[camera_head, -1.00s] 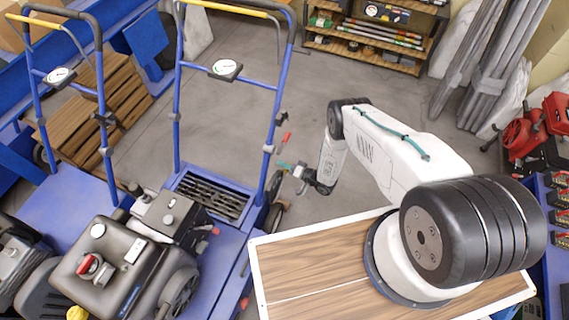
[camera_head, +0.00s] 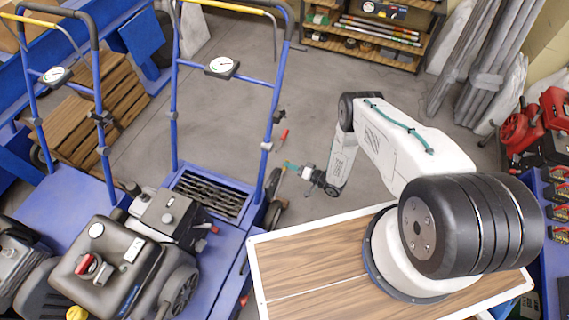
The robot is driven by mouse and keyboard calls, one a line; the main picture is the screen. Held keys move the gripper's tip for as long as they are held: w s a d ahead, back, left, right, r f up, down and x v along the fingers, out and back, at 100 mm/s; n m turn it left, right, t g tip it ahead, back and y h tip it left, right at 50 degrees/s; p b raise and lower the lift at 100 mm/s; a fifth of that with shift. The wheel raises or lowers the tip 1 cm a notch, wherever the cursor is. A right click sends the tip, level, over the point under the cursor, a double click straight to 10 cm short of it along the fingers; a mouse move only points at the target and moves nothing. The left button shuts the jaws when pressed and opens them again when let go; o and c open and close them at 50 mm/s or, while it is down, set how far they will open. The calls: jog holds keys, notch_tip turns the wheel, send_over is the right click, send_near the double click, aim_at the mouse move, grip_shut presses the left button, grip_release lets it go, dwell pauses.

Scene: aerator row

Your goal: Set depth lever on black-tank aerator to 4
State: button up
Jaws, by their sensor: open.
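The black-tank aerator (camera_head: 127,262) stands at the lower left, with a blue body, a black fuel tank with a red cap, and a tall blue handle. A small red-tipped piece (camera_head: 284,134) shows just right of its handle; I cannot tell for sure that it is the depth lever. No depth numbers can be read. My gripper (camera_head: 294,167) is open, right of the aerator's handle and a little below the red tip in the picture. It appears apart from the red tip. Its jaws are small and greenish at the end; nothing is seen between them.
Another blue aerator (camera_head: 60,195) stands at the left, with stacked brown boards (camera_head: 97,125) behind it. A shelf (camera_head: 375,35) stands at the back. My wood-topped deck lies at the bottom centre. Red machines (camera_head: 535,125) are at the right. Grey floor (camera_head: 240,100) is open behind.

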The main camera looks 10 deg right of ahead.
jog(key=shift+v, duration=1.5)
